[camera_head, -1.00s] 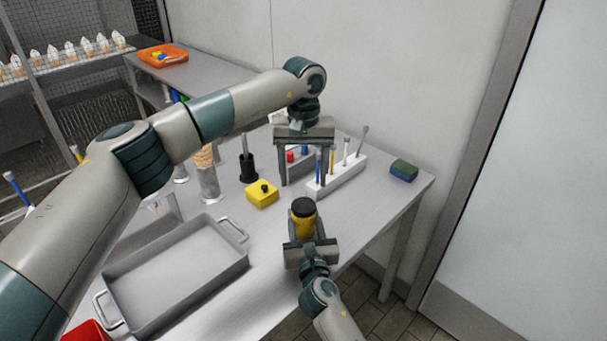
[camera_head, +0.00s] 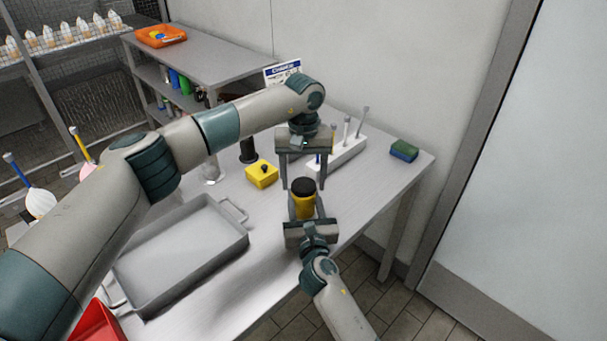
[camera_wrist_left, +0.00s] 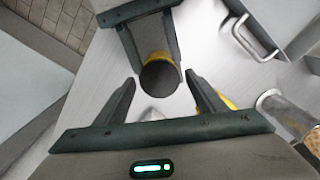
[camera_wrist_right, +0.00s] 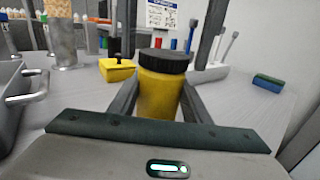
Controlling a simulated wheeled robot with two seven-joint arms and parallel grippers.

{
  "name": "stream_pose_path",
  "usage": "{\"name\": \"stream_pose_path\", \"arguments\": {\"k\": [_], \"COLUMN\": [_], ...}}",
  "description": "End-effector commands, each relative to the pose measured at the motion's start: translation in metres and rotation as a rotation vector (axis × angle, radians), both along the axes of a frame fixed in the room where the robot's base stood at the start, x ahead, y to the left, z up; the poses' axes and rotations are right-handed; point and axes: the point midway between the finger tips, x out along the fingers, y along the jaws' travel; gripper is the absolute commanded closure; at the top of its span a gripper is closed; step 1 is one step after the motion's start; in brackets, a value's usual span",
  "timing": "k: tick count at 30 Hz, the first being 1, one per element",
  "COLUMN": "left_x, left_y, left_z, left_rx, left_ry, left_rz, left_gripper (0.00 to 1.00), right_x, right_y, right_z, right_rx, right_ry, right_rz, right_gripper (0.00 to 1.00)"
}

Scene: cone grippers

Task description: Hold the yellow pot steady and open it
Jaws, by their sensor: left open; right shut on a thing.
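The yellow pot (camera_head: 303,207) with a black lid (camera_head: 303,187) stands upright near the table's right front edge. My right gripper (camera_head: 305,212) is shut on the pot's yellow body from the front; the right wrist view shows the pot (camera_wrist_right: 160,95) between its fingers. My left gripper (camera_head: 303,184) is open and points down above the lid. In the left wrist view the round lid (camera_wrist_left: 160,77) lies ahead of and between the open fingers (camera_wrist_left: 160,82), apart from them. The lid sits on the pot.
A yellow block with a black knob (camera_head: 262,175) stands left of the pot. Behind are a white rack (camera_head: 345,152) with upright tools and a green-blue sponge (camera_head: 404,150). A metal tray (camera_head: 180,255) fills the left front. The table right of the pot is clear.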

Motion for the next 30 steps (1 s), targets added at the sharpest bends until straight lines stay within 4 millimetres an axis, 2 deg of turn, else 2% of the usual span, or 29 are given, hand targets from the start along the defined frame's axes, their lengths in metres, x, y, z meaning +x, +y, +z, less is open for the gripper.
{"name": "stream_pose_path", "arguments": {"k": [5, 6, 11, 20, 23, 30], "left_x": [-0.0001, -0.0001, -0.0002, -0.0002, -0.0003, -0.0007], "left_y": [-0.0001, -0.0001, -0.0001, 0.0002, 0.0003, 0.0006], "left_z": [-0.0001, -0.0001, -0.0001, 0.0001, 0.0001, 0.0002], "left_rx": [0.000, 0.000, 0.000, 0.000, 0.001, 0.002], "left_ry": [0.000, 0.000, 0.001, 0.001, 0.000, -0.001], "left_rz": [0.000, 0.000, 0.000, 0.032, 0.110, 0.448], "left_gripper": [0.36, 0.41, 0.79, 0.79, 0.79, 0.79], "right_x": [-0.0003, -0.0003, -0.0003, -0.0002, -0.0002, 0.0000], "right_y": [0.0002, 0.0002, 0.0001, -0.0001, -0.0002, -0.0004], "right_z": [-0.0012, -0.0012, -0.0012, -0.0012, -0.0012, -0.0013], "right_rx": [0.001, 0.001, 0.001, 0.001, 0.001, 0.001], "right_ry": [0.002, 0.002, 0.002, 0.002, 0.002, 0.002], "right_rz": [0.000, 0.000, 0.000, 0.000, 0.000, -0.001], "right_gripper": [1.00, 1.00, 1.00, 1.00, 1.00, 1.00]}}
